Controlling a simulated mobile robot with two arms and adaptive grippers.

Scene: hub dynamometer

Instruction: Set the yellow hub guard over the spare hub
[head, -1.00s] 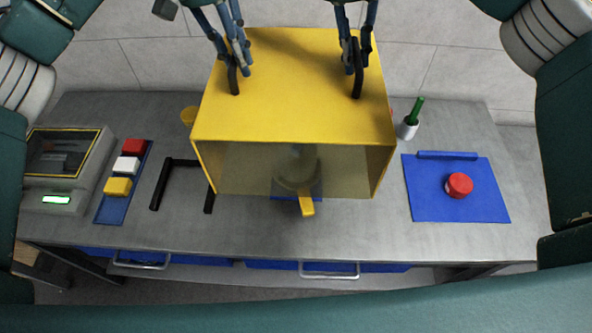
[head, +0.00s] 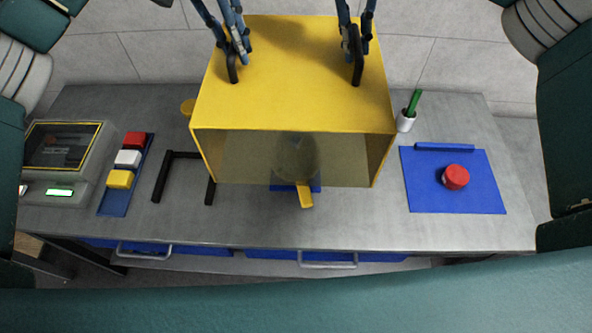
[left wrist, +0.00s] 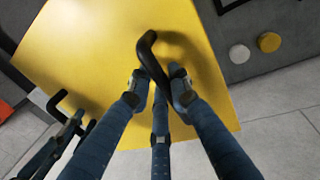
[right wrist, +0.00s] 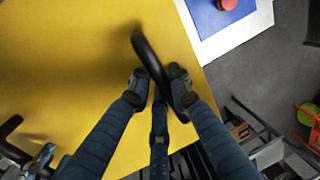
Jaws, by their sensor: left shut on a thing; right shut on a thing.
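The yellow hub guard (head: 290,85) is a large box with two black handles on top and a see-through front panel. My left gripper (head: 232,58) is shut on its left handle, which also shows in the left wrist view (left wrist: 150,55). My right gripper (head: 356,58) is shut on its right handle, also seen in the right wrist view (right wrist: 148,55). The spare hub (head: 297,158) shows dimly behind the front panel, above a blue mat (head: 283,188). A yellow tab (head: 305,197) sticks out below the panel's lower edge. I cannot tell whether the guard touches the bench.
On the bench (head: 350,225) to the left are a black U-shaped frame (head: 158,180), a strip of coloured blocks (head: 128,158) and a display unit (head: 62,150). To the right are a white cup with a green tool (head: 405,122) and a red cylinder (head: 456,177) on a blue mat (head: 425,195).

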